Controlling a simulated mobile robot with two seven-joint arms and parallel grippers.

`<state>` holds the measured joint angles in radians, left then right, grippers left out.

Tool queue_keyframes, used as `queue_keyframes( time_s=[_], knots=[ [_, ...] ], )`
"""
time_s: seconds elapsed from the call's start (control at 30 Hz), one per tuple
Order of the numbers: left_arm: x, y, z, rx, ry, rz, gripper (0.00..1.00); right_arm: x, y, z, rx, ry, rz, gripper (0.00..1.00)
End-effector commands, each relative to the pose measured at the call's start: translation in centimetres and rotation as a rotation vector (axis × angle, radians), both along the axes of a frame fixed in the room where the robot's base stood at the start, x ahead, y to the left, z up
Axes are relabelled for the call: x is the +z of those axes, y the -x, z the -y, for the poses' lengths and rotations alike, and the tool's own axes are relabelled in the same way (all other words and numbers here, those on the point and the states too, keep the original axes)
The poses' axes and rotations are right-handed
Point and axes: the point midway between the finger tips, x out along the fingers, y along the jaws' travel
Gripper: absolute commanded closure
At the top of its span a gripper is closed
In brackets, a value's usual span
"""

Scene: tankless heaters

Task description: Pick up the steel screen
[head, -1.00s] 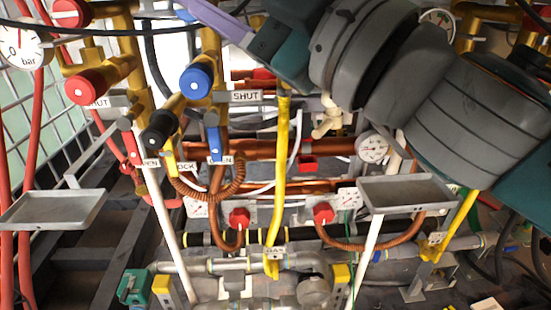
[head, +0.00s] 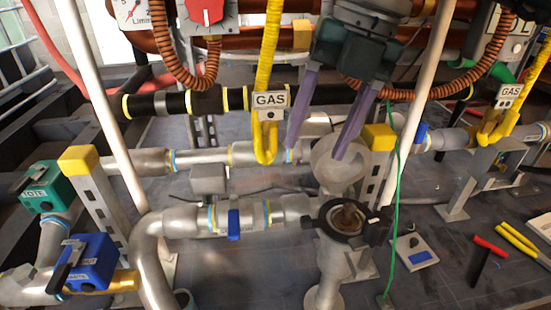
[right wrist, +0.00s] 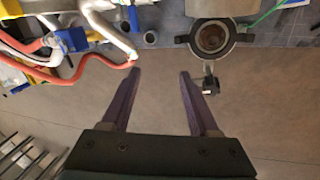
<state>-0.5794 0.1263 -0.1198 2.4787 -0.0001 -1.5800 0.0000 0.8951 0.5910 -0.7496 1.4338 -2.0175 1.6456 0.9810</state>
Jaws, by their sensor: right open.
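I cannot identify the steel screen for certain. A brownish round piece (head: 347,217) sits in the open mouth of a grey pipe fitting with a dark ring (head: 327,228). It may be the screen. The same mouth shows in the right wrist view (right wrist: 211,38), at the upper right. A pale grey rounded body (head: 335,172) is just behind the fitting. My right gripper (head: 315,152) points down with its purple fingers apart. In the right wrist view its fingers (right wrist: 158,72) are open with nothing between them, left of the mouth. My left gripper is not in view.
Grey pipes (head: 190,223) run left of the fitting. A yellow gas hose (head: 268,60), white poles (head: 100,110) and a green wire (head: 394,220) stand close by. Red-handled (head: 488,248) and yellow-handled (head: 520,240) tools lie at right on the dark surface.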

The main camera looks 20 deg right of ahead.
Motion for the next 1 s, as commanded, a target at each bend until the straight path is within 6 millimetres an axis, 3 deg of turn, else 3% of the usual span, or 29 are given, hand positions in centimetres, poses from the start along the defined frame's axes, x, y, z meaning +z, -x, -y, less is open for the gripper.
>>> queue_keyframes(
  time_s=[0.03,0.13,0.27,0.53,0.77,1.0],
  knots=[
    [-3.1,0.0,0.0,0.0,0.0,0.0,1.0,-2.8,-0.1,1.9,-0.032,0.067,-0.019,0.39],
    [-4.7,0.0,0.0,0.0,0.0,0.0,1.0,-4.0,0.2,4.5,-0.083,0.166,-0.058,0.39],
    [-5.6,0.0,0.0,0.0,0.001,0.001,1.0,-4.5,0.5,6.2,-0.12,0.229,-0.083,0.39],
    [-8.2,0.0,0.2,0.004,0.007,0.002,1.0,-8.2,0.6,6.5,-0.125,0.239,-0.09,0.39],
    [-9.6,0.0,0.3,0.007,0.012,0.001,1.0,-10.0,0.7,6.6,-0.124,0.238,-0.089,0.39],
    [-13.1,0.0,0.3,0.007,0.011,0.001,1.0,-13.6,0.9,7.1,-0.122,0.238,-0.089,0.39]
  ],
)
